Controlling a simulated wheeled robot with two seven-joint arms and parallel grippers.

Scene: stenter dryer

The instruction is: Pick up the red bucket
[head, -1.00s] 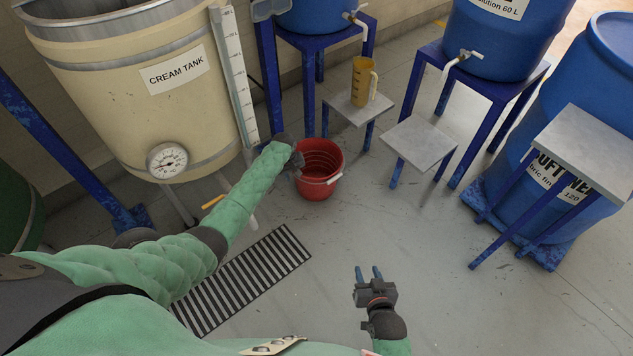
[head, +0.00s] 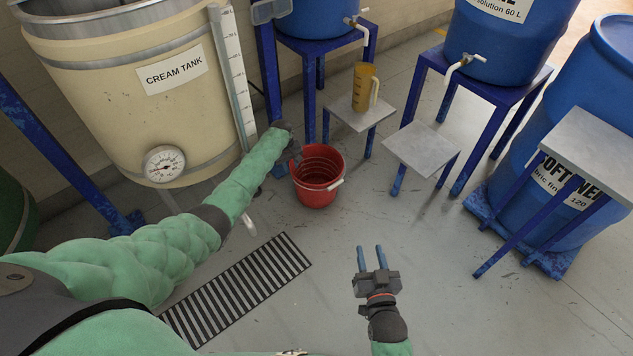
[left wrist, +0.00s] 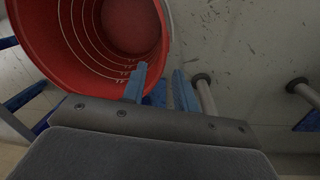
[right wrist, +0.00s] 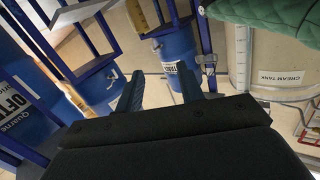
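The red bucket (head: 318,190) stands upright on the floor, with its white handle grip (head: 336,184) at its front right rim. My left gripper (head: 294,160) is at the bucket's back left rim, its fingers partly hidden by the wrist. In the left wrist view the bucket (left wrist: 40,30) fills the upper left, with ridges inside. There the left gripper (left wrist: 160,80) is open, one finger overlapping the bucket's rim and the other outside it. I cannot tell if they touch it. My right gripper (head: 371,258) is open and empty above the floor, also in the right wrist view (right wrist: 158,90).
The cream tank (head: 130,100) with a dial stands left of the bucket. Blue stands (head: 312,105) and small grey tables (head: 422,150) are behind and right; one bears a yellow jug (head: 363,85). A floor grate (head: 240,290) lies in front.

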